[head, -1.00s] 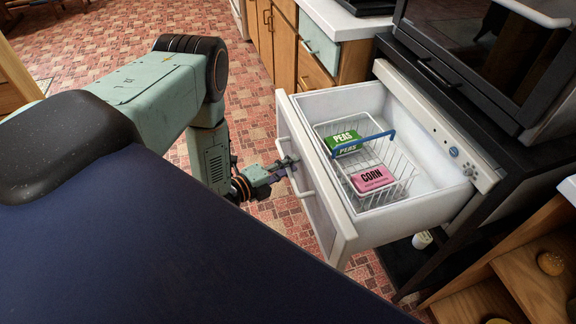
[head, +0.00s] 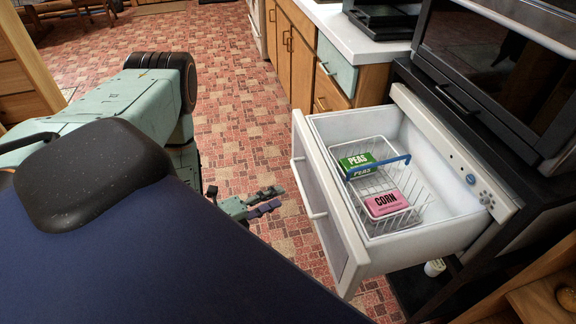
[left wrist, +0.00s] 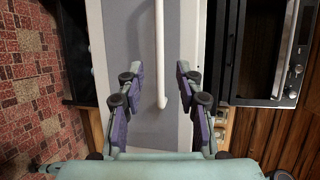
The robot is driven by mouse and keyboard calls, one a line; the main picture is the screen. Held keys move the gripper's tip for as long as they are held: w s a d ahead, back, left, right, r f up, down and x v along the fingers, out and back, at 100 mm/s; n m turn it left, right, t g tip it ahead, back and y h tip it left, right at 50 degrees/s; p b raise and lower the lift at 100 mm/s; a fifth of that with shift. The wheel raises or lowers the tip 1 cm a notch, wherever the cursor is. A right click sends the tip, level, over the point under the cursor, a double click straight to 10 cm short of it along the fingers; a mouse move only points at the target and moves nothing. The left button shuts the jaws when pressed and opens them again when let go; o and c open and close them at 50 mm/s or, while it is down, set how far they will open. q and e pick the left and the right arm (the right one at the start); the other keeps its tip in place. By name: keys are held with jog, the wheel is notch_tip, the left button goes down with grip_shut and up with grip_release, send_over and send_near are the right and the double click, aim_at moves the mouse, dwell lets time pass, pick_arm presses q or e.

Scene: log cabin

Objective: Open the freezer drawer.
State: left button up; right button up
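The freezer drawer (head: 345,232) is pulled out from the dark cabinet, its white inside showing. A wire basket (head: 418,207) in it holds a green peas box (head: 358,162) and a pink corn box (head: 385,203). The drawer's white bar handle (head: 308,190) is on its front face; it also shows in the left wrist view (left wrist: 160,60). My left gripper (head: 281,198) is open and empty, a short way left of the handle in the head view. In the left wrist view its fingers (left wrist: 164,88) are spread, with the handle's end between them in the picture. My right gripper is not in view.
A dark glass-fronted appliance (head: 500,60) stands above and behind the drawer. Wooden cabinets and a pale counter (head: 365,45) are at the back. Wooden furniture (head: 545,270) is at the lower right. The tiled floor (head: 230,110) left of the drawer is clear.

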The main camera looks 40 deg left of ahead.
pick_arm(q)
jog(key=shift+v, duration=1.25)
jog(key=s+d+f+n+g+y, duration=0.1)
jog(key=s+d+f+n+g, duration=0.3)
jog(key=n, duration=0.4)
jog(key=s+d+f+n+g+y, duration=0.1)
jog(key=s+f+n+g, duration=0.35)
jog(key=f+n, duration=0.35)
jog(key=s+d+r+n+g+y, duration=0.2)
jog(key=s+d+r+n+g, duration=0.4)
jog(key=s, duration=0.4)
jog(key=shift+s+d+r+g, duration=0.35)
jog(key=shift+s+d+g, duration=0.1)
jog(key=shift+d, duration=0.45)
